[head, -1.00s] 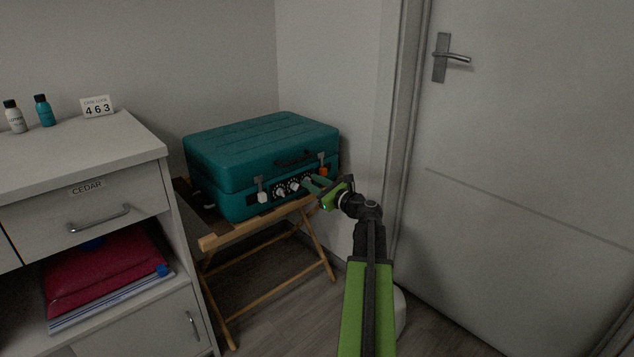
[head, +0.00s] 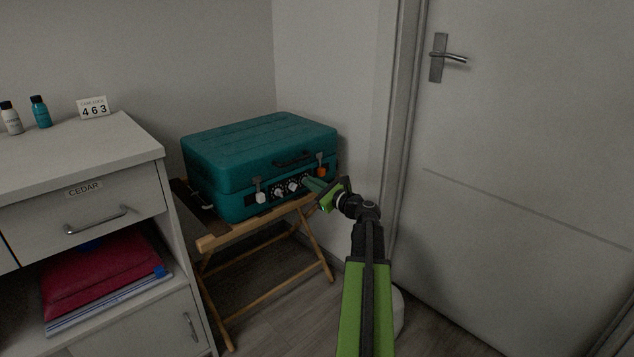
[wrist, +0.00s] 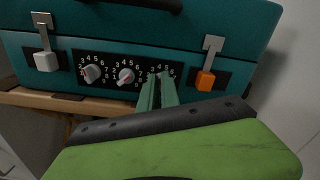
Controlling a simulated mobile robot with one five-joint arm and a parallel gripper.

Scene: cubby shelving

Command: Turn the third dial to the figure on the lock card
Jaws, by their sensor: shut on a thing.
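A teal case (head: 262,160) lies on a wooden folding stand, with a black dial panel on its front. In the wrist view, the first dial (wrist: 92,74) and second dial (wrist: 126,76) show as white knobs with figures around them. My gripper (wrist: 158,84) is shut at the third dial, at the panel's right; its fingers hide that knob and where it points. My gripper also shows in the head view (head: 310,184) at the case front. The lock card (head: 94,108) reads 463 and stands on the cabinet.
A white latch (wrist: 46,61) and an orange latch (wrist: 206,80) flank the panel. The wooden stand (head: 222,238) is beneath. A cabinet (head: 140,140) with bottles stands left; a door (head: 520,150) is at right.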

